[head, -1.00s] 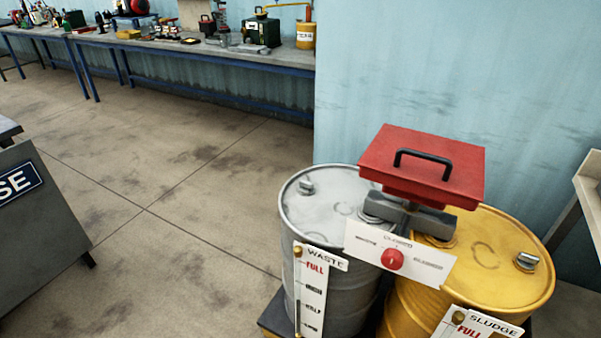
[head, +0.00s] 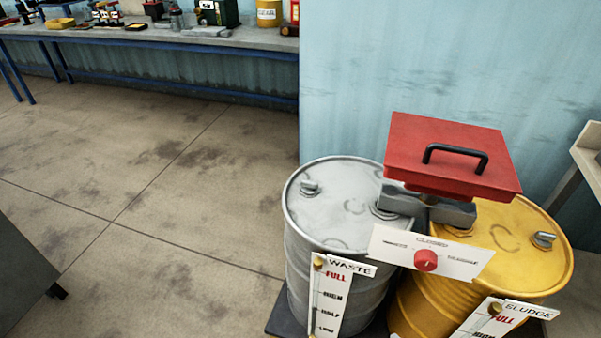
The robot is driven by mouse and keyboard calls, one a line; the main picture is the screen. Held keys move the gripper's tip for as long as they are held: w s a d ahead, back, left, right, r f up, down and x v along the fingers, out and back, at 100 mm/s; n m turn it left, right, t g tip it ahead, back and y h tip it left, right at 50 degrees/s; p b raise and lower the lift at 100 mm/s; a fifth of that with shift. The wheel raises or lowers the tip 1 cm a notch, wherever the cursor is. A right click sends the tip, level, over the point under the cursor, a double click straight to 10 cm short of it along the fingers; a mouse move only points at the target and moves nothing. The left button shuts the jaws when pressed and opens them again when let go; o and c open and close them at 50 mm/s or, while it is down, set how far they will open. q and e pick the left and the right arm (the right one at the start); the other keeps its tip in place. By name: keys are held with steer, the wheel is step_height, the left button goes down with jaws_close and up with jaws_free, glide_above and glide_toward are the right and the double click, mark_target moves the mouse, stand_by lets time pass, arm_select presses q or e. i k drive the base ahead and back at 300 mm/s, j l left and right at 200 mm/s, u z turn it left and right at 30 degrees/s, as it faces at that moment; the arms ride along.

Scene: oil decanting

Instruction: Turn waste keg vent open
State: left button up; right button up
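The waste keg (head: 330,235) is a grey-silver drum with a white "WASTE" level gauge (head: 334,298) on its front. A small metal fitting (head: 309,187), which looks like its vent, sits at the left of its lid. I cannot tell from here whether it is open or shut. The yellow sludge keg (head: 500,245) stands to its right, with a similar fitting (head: 543,240) on its lid. Neither of my grippers shows in the head view.
A red lidded box (head: 450,155) with a black handle sits over both kegs. Below it is a white plate (head: 385,245) with a red knob (head: 426,260), its pointer upward near "CLOSED". A workbench (head: 180,42) runs along the back wall.

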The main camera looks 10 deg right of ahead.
mark_target(307, 186)
steer(key=i+j+z, duration=0.1)
steer(key=j, duration=0.25)
steer(key=i+j, duration=0.25)
steer(key=i+j+z, duration=0.15)
steer(key=j, duration=0.35)
steer(key=i+j, duration=0.2)
steer(key=j, duration=0.15)
steer(key=i+j+z, duration=0.15)
steer(key=j, duration=0.25)
